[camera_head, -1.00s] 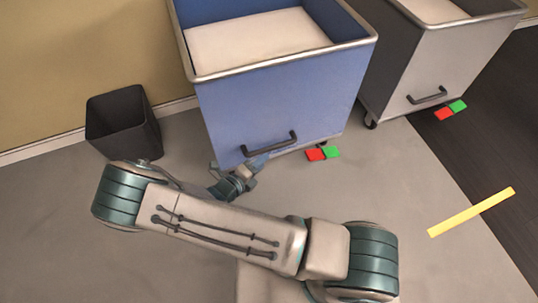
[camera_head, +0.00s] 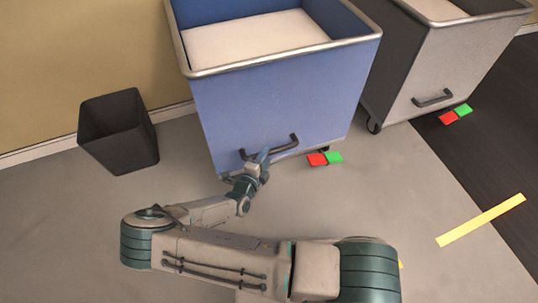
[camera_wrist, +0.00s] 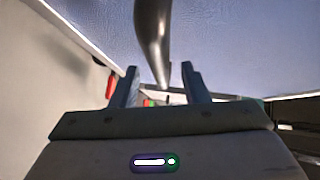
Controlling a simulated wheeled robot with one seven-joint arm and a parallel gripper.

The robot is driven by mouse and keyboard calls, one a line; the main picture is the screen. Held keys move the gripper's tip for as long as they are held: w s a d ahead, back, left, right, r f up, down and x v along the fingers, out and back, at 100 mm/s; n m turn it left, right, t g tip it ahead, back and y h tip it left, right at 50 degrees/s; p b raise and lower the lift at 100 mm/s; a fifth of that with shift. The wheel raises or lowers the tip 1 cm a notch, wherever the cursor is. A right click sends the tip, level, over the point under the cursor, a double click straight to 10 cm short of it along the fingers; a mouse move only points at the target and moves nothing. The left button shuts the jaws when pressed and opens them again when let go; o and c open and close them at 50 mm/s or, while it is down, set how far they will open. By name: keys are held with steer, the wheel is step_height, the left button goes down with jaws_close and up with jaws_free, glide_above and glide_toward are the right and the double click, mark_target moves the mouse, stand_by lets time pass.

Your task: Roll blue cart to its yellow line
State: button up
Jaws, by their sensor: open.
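The blue cart (camera_head: 275,105) stands against the back wall, with a white load inside and a dark bar handle (camera_head: 284,147) low on its front. A red pedal (camera_head: 317,160) and a green pedal (camera_head: 335,157) sit at its lower front edge. A yellow line (camera_head: 481,220) lies on the floor to the right. My gripper (camera_head: 263,157) is open at the cart's handle. In the wrist view, the handle (camera_wrist: 153,35) runs down towards the gap between my open fingers (camera_wrist: 160,85); whether they touch it I cannot tell.
A grey cart (camera_head: 440,75) with its own red and green pedals (camera_head: 455,114) stands close on the right. A black bin (camera_head: 118,135) stands left of the blue cart. Grey floor (camera_head: 400,190) is clear between the blue cart and the yellow line; darker floor lies beyond.

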steer(key=shift+b+x, duration=0.35)
steer(key=shift+x, duration=1.35)
